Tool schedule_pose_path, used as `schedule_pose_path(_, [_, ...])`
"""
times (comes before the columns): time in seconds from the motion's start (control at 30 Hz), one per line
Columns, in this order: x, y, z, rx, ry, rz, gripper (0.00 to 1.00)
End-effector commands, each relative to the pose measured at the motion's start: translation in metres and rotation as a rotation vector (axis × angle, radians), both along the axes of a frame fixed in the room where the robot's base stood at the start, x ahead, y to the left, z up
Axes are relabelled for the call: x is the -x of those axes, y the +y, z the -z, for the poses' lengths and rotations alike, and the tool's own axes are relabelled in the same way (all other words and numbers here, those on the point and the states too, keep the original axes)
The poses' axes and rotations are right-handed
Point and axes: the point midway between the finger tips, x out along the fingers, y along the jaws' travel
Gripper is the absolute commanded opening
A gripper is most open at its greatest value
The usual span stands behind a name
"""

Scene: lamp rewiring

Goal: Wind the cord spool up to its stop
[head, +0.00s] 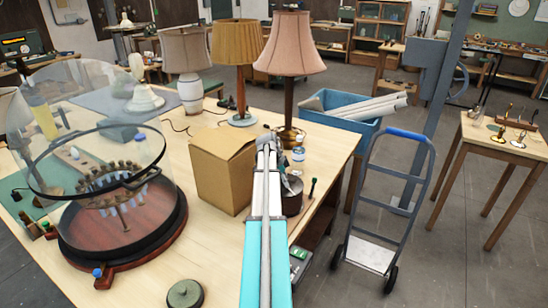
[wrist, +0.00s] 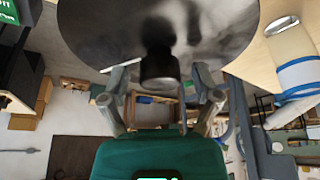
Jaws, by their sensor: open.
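A dark drum (head: 291,198) stands on the workbench just right of my arm's end, and I take it to be the cord spool. In the wrist view a large dark, shiny disc (wrist: 95,30) fills the top, with a short black knob (wrist: 160,68) sticking out of it. My gripper (wrist: 155,82) is open, with one finger on each side of the knob and visible gaps to it. In the head view my gripper (head: 270,145) is small and partly merges with the things around it. The cord and the spool's stop cannot be made out.
A cardboard box (head: 220,172) stands close left of my arm. A jar with a blue band (head: 298,155) is near the drum and shows in the wrist view (wrist: 296,70). Lamps (head: 290,45) stand behind. A glass-covered round stand (head: 120,215) is at left.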

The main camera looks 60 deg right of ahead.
Motion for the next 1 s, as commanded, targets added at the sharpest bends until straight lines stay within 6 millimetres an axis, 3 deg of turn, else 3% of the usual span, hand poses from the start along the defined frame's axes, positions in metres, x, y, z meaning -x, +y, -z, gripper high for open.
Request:
schedule_pose_path(0.5, [0.000, 0.001, 0.000, 0.001, -0.001, -0.358, 0.81])
schedule_pose_path(1.0, [-0.012, 0.014, -0.048, 0.000, 0.000, -0.348, 0.81])
